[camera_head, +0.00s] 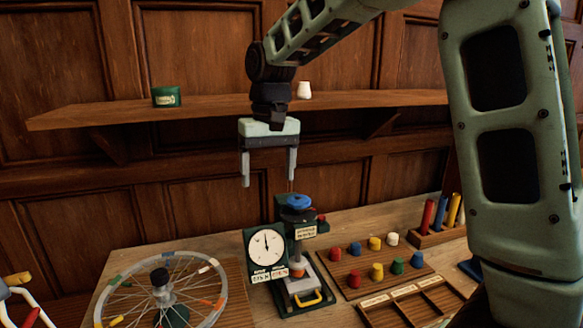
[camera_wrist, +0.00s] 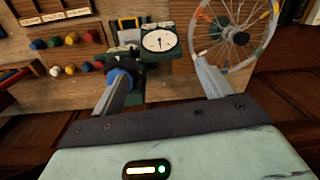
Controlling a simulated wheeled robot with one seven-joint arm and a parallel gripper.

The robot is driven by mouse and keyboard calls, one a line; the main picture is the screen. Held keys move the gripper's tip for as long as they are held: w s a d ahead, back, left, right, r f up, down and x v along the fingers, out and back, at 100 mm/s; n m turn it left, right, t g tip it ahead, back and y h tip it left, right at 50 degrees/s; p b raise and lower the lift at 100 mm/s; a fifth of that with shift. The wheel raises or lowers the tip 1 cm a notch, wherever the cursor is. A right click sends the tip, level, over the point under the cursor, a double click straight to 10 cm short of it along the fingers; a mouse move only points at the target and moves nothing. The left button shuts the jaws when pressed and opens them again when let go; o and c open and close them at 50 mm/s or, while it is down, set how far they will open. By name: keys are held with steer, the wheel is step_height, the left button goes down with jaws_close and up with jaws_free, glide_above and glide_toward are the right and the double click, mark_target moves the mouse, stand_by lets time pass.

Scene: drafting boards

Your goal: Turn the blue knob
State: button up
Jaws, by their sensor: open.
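The blue knob (camera_head: 294,201) sits on top of a dark press-like device (camera_head: 297,235) with a white dial (camera_head: 265,247) to its left. In the wrist view the blue knob (camera_wrist: 119,78) shows beside the left finger and is partly hidden by it. My gripper (camera_head: 268,182) is open and empty, with its fingers pointing down. In the head view it hangs above the device, and its right fingertip appears just over the knob. The knob does not lie centred between the fingers. I cannot tell whether a finger touches it.
A spoked wheel (camera_head: 192,262) stands left of the device. A board (camera_head: 350,268) with several coloured knobs and a divided tray (camera_head: 408,293) lie to the right.

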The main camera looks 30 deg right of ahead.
mark_target(298, 198)
steer(key=w+d+r+m+p, duration=0.2)
steer(key=w+d+r+m, duration=0.15)
steer(key=d+r, duration=0.55)
steer(key=shift+n+h, duration=0.25)
steer(key=shift+h, duration=0.05)
steer(key=f+p, duration=0.1)
steer(key=f, duration=0.5)
steer(key=d+f+p, duration=0.1)
steer(key=f+p, duration=0.1)
steer(key=f, duration=0.4)
steer(key=f+p, duration=0.1)
steer(key=f, duration=0.6)
steer(key=shift+w+d+f+p, duration=0.1)
steer(key=shift+w+d+p, duration=0.2)
steer(key=shift+d+p, duration=0.05)
